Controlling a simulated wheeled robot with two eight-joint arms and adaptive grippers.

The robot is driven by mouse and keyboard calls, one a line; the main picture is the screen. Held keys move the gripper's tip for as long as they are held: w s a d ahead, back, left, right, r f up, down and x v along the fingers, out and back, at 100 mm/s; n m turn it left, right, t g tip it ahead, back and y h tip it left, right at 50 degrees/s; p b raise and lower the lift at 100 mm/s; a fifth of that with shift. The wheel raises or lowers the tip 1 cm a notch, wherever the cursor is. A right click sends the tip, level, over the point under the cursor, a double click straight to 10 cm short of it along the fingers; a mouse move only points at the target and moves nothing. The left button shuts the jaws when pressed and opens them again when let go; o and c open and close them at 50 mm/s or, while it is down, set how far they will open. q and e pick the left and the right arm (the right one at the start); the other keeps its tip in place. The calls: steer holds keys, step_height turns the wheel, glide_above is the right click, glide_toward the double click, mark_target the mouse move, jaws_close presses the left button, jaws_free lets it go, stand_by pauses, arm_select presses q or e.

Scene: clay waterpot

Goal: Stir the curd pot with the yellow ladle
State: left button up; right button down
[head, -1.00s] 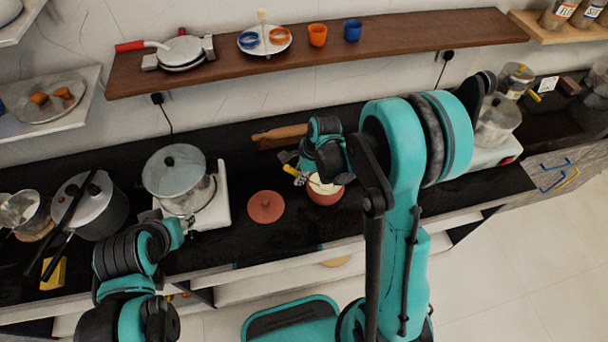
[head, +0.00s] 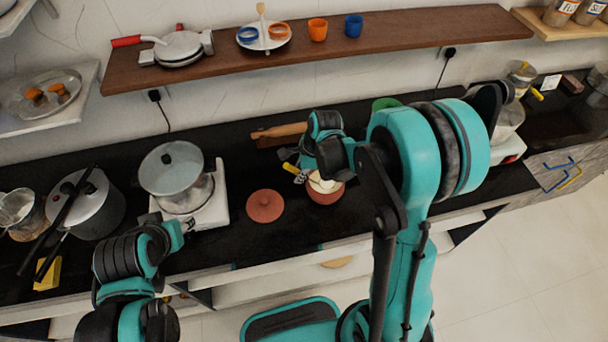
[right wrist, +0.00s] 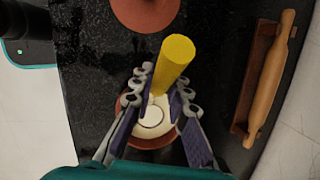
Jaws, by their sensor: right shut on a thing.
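The curd pot (head: 325,196) is a small reddish clay pot with white curd inside, standing on the black counter. Its rim also shows in the right wrist view (right wrist: 150,141). My right gripper (right wrist: 160,92) is shut on the yellow ladle (right wrist: 173,60), above the pot. The ladle's yellow handle sticks out past the fingers, and a pale round part lies at the curd in the pot. The handle's tip shows in the head view (head: 290,168). My left arm is at lower left; its gripper's fingers are not clear.
A round clay lid (head: 265,206) lies left of the pot. A rolling pin (head: 279,131) lies behind it. A steel pot (head: 171,170) stands on a white stove at left, with a pressure cooker (head: 92,205) farther left. A wooden shelf (head: 380,38) runs above the counter.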

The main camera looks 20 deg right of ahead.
steer(key=a+p+v, duration=0.2)
steer(key=p+v, duration=0.4)
steer(key=v, duration=0.4)
steer(key=shift+w+d+r, duration=0.2)
steer(key=shift+w+r, duration=0.15)
steer(key=shift+r, duration=0.15)
stand_by(0.9)
stand_by(0.5)
